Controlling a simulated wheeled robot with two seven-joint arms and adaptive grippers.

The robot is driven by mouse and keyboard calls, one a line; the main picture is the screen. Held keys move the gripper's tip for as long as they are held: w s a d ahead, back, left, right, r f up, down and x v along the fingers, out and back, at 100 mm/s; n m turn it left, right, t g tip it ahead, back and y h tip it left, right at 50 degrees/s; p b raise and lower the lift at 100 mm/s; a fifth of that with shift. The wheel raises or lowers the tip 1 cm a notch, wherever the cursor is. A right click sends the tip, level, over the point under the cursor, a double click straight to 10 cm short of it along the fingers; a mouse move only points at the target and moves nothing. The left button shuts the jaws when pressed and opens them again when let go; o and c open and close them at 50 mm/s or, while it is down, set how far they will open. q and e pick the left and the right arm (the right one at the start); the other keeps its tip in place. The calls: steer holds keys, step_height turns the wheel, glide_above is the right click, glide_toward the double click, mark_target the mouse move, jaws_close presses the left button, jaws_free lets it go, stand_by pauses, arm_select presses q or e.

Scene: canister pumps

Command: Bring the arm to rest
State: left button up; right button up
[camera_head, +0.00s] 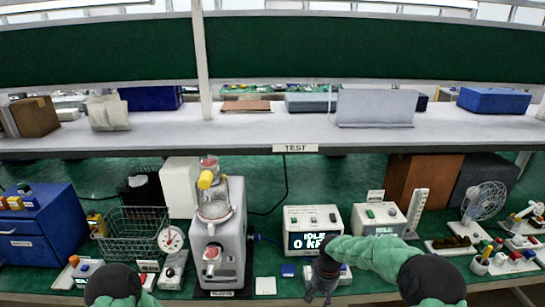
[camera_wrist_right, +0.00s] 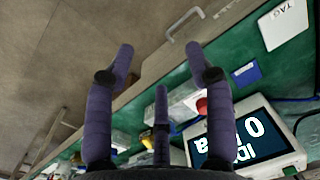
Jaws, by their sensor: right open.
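My right arm, sleeved in green, reaches in from the lower right of the head view. Its gripper (camera_head: 320,290) points down at the table's front edge, in front of the white box with the "IDLE 0" display (camera_head: 314,232). In the right wrist view the purple fingers of the gripper (camera_wrist_right: 165,70) are spread apart with nothing between them. The display box (camera_wrist_right: 245,140) shows there at the lower right, beyond the fingers. Only a green and black part of my left arm shows at the bottom left of the head view; its gripper is out of view.
A grey machine (camera_head: 218,245) with a clear hopper stands left of the display box. A wire basket (camera_head: 133,235), a dial scale (camera_head: 171,240) and a blue drawer cabinet (camera_head: 38,228) are further left. A fan (camera_head: 484,201) stands at right. A shelf (camera_head: 250,132) spans above.

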steer(key=s+a+f+y+b, duration=0.1)
steer(key=s+a+f+y, duration=0.15)
steer(key=s+f, duration=0.7)
steer(key=s+a+f+y, duration=0.1)
steer(key=s+a+f, duration=0.2)
steer(key=s+f, duration=0.6)
steer(key=s, duration=1.1)
steer(key=shift+f+m+t+b, duration=0.3)
steer(key=shift+f+m+b, duration=0.05)
steer(key=shift+f+m, duration=0.1)
